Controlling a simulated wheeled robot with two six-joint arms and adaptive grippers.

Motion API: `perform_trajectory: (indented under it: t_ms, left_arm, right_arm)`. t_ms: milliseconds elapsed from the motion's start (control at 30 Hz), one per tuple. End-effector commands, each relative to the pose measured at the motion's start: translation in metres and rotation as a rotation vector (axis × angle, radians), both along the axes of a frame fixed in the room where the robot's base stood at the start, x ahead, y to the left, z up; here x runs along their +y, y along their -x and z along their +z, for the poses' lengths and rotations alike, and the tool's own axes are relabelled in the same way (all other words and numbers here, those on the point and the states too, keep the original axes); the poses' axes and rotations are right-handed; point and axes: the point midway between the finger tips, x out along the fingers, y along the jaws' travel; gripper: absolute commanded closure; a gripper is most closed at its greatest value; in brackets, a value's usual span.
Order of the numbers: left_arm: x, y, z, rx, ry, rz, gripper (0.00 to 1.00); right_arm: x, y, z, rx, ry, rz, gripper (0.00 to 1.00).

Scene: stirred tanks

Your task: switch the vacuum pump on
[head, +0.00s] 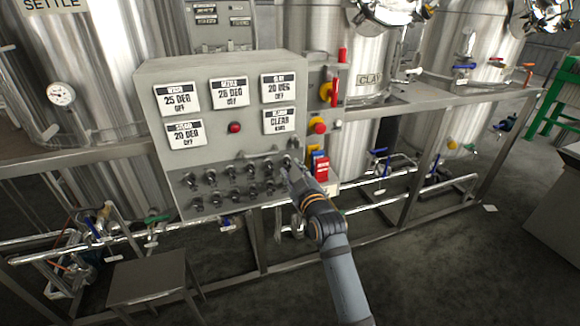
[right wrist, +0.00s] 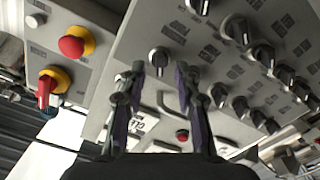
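A grey control panel (head: 222,75) carries rows of black rotary knobs (head: 212,177) on its lower sloped face. My right gripper (head: 291,172) is at the right end of these rows. In the right wrist view my right gripper (right wrist: 159,72) is open, its two fingers apart. One knob (right wrist: 158,57) shows between and just beyond the fingertips; I cannot tell whether they touch it. The knob labels are too small to read, so I cannot tell which knob is the vacuum pump's. My left gripper is not in view.
Several display plates and a red button (head: 235,128) are on the upper panel. A side box has red-and-yellow buttons (head: 317,125); they also show in the right wrist view (right wrist: 76,42). Steel tanks (head: 100,70) stand behind. A stool (head: 146,280) is at lower left.

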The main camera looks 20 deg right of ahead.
Motion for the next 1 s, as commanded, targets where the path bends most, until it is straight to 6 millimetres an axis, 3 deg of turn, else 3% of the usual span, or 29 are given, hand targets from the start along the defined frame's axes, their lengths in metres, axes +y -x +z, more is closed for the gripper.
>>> perform_trajectory:
  t_ms: [200,467,700,1000]
  left_arm:
    - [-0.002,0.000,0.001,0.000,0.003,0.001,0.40]
    - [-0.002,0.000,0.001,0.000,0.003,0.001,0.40]
    - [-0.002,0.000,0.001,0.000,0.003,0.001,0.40]
    - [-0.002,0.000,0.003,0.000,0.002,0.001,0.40]
  right_arm:
    - [0.001,-0.023,0.000,0.000,-0.001,0.000,0.68]
    - [0.001,-0.025,0.000,0.000,-0.001,0.000,0.68]
    - [0.001,-0.025,0.000,0.000,-0.001,0.000,0.99]
    - [0.001,-0.025,0.000,0.001,-0.015,0.000,1.00]
